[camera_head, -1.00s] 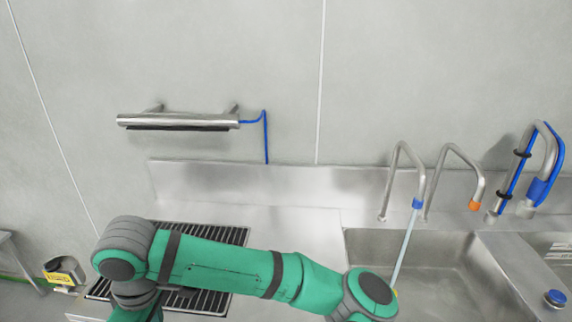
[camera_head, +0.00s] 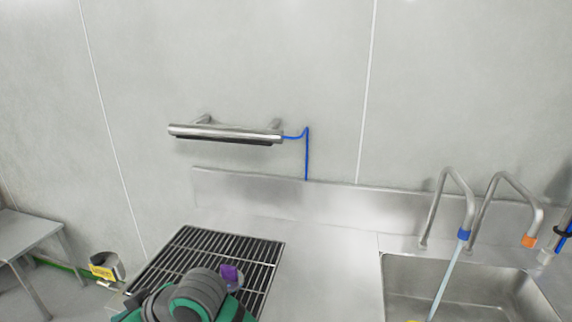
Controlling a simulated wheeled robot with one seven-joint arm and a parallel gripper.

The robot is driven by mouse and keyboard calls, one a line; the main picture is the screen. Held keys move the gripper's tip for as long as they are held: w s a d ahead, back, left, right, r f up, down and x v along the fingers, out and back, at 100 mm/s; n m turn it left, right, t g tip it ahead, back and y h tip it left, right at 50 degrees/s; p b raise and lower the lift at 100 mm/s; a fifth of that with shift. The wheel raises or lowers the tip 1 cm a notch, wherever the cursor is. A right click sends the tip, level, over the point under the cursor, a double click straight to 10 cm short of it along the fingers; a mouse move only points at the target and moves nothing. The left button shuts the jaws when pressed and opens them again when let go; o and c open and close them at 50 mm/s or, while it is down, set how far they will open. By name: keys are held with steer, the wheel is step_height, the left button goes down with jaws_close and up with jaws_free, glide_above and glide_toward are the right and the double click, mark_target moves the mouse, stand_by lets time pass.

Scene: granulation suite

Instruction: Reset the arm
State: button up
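My green and grey arm (camera_head: 195,297) shows at the bottom of the head view, folded low in front of the drain rack. Only its upper joints are in the picture. My gripper is not in view, so its fingers and anything in them cannot be seen.
A black slatted rack (camera_head: 258,249) lies on the steel counter (camera_head: 325,265), left of the sink (camera_head: 455,285). Two bent taps (camera_head: 460,185) stand behind the sink, one with a pale blue stream or rod below. A steel wall bar (camera_head: 225,134) and a side table (camera_head: 25,238) also show.

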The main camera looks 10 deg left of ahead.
steer(key=w+d+f+m+t+y, duration=0.1)
steer(key=w+d+m+t+y, duration=0.35)
steer(key=w+m+t, duration=0.4)
steer(key=s+d+f+m+t+h, duration=0.4)
steer(key=d+f+m+t+h, duration=0.45)
steer(key=d+f, duration=0.5)
steer(key=s+d+f+n+h, duration=0.1)
steer(key=s+d+f+h, duration=0.2)
steer(key=s+d, duration=0.8)
steer(key=s+d+f+g+h, duration=0.1)
steer(key=s+d+f+h, duration=0.3)
steer(key=s+d, duration=0.7)
steer(key=s+f, duration=0.1)
steer(key=s, duration=0.2)
steer(key=shift+n, duration=0.4)
steer(key=shift+d, duration=0.1)
